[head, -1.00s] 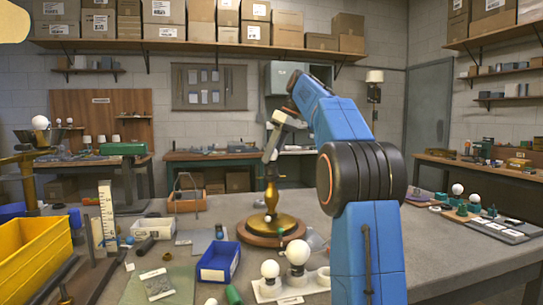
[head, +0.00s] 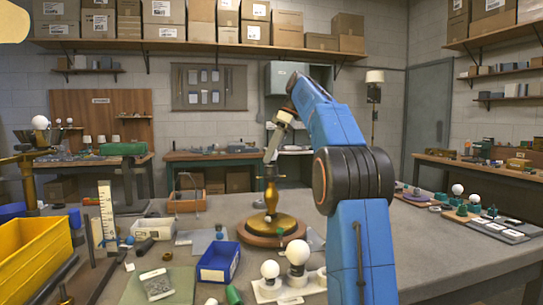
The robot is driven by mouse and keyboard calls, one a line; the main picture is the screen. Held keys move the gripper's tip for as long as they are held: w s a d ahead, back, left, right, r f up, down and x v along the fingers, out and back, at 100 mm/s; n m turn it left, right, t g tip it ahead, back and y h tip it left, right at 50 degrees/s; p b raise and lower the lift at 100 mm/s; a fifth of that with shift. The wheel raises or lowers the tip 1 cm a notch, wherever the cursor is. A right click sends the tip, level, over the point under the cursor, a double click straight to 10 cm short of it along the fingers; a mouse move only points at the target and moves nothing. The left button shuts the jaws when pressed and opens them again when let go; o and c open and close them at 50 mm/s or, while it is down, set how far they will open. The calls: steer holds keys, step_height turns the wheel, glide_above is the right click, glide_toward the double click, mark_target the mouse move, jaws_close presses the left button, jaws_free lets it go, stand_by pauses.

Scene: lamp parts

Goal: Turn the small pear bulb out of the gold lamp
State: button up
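The gold lamp (head: 272,200) stands upright on a round wooden base (head: 268,236) in the middle of the grey table. My gripper (head: 269,168) points down at the top of the lamp's stem, with its tips at or just above the socket. The small pear bulb cannot be made out; the gripper covers the lamp's top. The fingers are too small and too far off to show whether they are open or shut, or on what.
White round bulbs (head: 298,252) stand in a pale holder in front of the lamp. A blue bin (head: 218,263) is left of them, and a yellow crate (head: 35,258) is at far left. More bulbs (head: 457,189) stand at the right edge.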

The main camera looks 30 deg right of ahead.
steer(key=m+t, duration=0.1)
steer(key=m, duration=0.1)
steer(key=shift+s+r+m+h, duration=0.1)
steer(key=shift+m+h, duration=0.2)
steer(key=shift+m, duration=0.1)
steer(key=m+t+h, duration=0.1)
steer(key=m, duration=0.2)
steer(key=shift+m, duration=0.3)
steer(key=m+h, duration=0.1)
steer(key=m, duration=0.2)
steer(key=shift+t, duration=0.4)
steer(key=m+h, duration=0.2)
steer(key=m, duration=0.2)
steer(key=m+h, duration=0.1)
steer(key=m, duration=0.4)
steer(key=m+h, duration=0.1)
steer(key=m, duration=0.1)
steer(key=shift+g+h, duration=0.3)
steer(key=m+g+h, duration=0.1)
steer(key=m, duration=0.3)
steer(key=shift+m+g+h, duration=0.4)
steer(key=shift+m+g, duration=0.3)
steer(key=shift+m, duration=0.9)
